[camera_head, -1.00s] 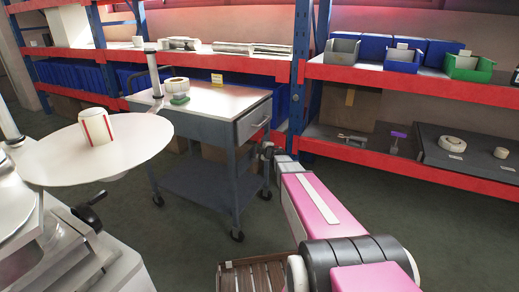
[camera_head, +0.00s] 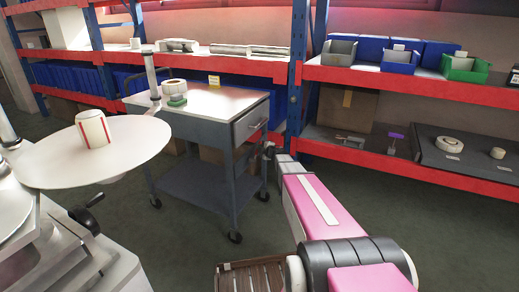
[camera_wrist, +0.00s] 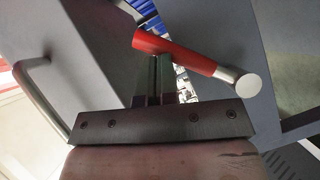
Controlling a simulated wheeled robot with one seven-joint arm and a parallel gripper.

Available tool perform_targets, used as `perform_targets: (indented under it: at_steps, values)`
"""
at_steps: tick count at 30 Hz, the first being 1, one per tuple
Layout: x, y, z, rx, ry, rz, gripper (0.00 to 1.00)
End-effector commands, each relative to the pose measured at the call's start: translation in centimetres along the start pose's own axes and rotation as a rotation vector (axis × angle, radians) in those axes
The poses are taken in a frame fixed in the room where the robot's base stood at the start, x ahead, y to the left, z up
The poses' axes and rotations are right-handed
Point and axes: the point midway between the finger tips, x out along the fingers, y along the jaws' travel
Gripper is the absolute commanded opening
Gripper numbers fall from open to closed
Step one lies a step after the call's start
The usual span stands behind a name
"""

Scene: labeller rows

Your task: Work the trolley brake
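The grey trolley (camera_head: 200,132) stands left of centre in the head view, with a pale top, a drawer with a bar handle, a lower shelf and castors. My gripper (camera_head: 268,150) is at its right side, below the drawer handle. In the wrist view, a red lever (camera_wrist: 180,50) with a silver end slants across just at the tips of my gripper (camera_wrist: 158,62). The two dark fingers are close together and look shut. I see no lever between them; whether the tips touch it I cannot tell. The lever is not visible in the head view.
Red-edged shelving (camera_head: 400,78) stands behind and to the right. A round white table (camera_head: 130,150) is at left. A slatted wooden crate (camera_head: 232,277) is at the bottom.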

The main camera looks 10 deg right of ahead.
Motion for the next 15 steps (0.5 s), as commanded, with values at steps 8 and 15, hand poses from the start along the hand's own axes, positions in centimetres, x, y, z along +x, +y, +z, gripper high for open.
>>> perform_targets:
  at_steps: [8, 15]
  values:
    - [1.4, -0.8, 1.9, 0.002, 0.000, 0.000, 0.00]
    - [2.2, -1.7, 3.0, 0.000, 0.000, 0.000, 0.00]
